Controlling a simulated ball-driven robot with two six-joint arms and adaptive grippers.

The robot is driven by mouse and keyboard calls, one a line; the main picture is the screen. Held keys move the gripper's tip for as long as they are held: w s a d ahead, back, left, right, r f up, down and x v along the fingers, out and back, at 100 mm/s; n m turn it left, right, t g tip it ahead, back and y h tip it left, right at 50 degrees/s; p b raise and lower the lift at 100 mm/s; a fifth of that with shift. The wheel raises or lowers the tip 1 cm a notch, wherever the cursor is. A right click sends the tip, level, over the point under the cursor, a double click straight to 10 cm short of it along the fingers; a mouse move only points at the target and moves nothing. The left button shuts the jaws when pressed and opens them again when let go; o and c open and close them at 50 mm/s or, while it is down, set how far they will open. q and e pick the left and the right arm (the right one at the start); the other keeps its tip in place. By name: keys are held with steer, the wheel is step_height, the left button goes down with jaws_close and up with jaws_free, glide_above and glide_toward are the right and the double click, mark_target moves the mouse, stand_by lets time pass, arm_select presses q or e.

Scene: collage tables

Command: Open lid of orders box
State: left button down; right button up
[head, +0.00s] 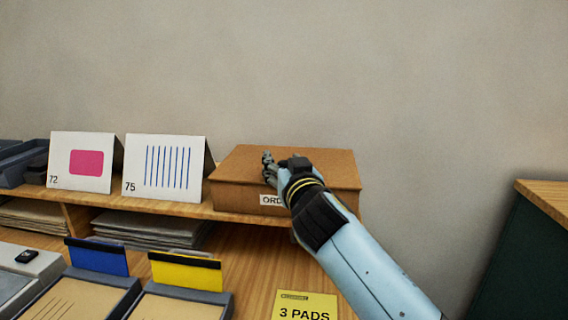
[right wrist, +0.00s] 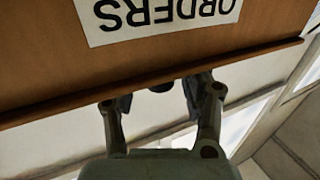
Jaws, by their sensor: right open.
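The brown orders box (head: 235,193) sits on the wooden shelf in the head view, its lid (head: 325,160) lying flat and closed. Its white label (head: 269,200) is partly covered by my right gripper (head: 267,163), which is at the lid's front edge. In the right wrist view, the box front with the ORDERS label (right wrist: 160,14) appears upside down above the gripper (right wrist: 160,90). Its two fingers are apart with nothing seen held between them. The tips reach the lid's edge strip (right wrist: 150,80); whether they touch it I cannot tell. My left gripper is not in view.
Two picture cards, 72 (head: 85,162) and 75 (head: 165,166), stand left of the box. Below are trays with a blue divider (head: 97,258) and a yellow divider (head: 186,272), and a yellow "3 PADS" card (head: 304,307). The wall behind is bare.

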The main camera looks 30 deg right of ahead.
steer(key=shift+c, duration=0.3)
steer(key=c, duration=0.9)
steer(key=shift+w, duration=0.1)
jaws_close()
steer(key=shift+w+f, duration=0.1)
steer(key=shift+f, duration=0.05)
